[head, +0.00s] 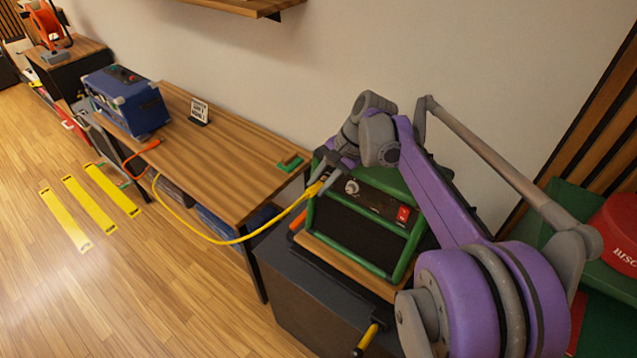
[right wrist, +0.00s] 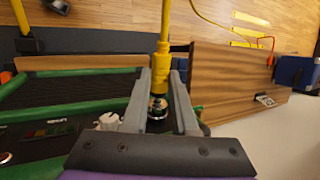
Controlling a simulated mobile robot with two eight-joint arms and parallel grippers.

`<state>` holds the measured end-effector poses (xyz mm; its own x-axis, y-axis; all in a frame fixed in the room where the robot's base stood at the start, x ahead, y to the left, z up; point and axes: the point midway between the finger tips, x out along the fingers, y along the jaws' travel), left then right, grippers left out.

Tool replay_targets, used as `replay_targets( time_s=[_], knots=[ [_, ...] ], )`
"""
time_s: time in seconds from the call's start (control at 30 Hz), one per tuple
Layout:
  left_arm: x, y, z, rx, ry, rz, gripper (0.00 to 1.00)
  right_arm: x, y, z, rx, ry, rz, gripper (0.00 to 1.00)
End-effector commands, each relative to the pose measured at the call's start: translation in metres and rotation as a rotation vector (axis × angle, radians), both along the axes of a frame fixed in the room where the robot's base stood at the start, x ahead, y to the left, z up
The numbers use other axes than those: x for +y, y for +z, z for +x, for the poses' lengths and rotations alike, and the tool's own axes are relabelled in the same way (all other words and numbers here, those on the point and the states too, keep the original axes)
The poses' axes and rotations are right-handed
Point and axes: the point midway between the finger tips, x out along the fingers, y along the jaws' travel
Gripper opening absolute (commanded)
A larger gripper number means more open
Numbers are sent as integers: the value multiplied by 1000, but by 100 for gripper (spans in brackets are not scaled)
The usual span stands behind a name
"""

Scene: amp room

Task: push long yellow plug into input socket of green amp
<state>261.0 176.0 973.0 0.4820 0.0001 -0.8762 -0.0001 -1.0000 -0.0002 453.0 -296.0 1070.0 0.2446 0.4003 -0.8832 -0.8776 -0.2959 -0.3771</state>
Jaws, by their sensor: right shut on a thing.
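The green amp (head: 372,262) stands on a wooden board on a dark cabinet, with a knob and a red switch on its top panel. My right gripper (head: 325,182) is over the amp's left top corner, its fingers closed around the long yellow plug (head: 313,190). In the right wrist view the plug (right wrist: 160,76) sits between both fingers, its cable leading away. The plug's end meets a dark socket with a shiny ring (right wrist: 157,108) on the amp panel. I cannot tell how deep the tip is. My left gripper is out of view.
The yellow cable (head: 208,238) sags from the plug towards a wooden bench (head: 210,150). A blue amp (head: 127,102) and a small sign (head: 199,112) stand on the bench. A wall is close behind.

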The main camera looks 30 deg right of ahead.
Motion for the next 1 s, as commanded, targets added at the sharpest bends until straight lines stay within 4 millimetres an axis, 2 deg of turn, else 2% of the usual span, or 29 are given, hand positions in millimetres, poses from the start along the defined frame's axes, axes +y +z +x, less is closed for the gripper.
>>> replay_targets(
  time_s=[1.0],
  knots=[
    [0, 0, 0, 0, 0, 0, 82, -5, -1, 2, 0, 0, 0, 0]
  ],
)
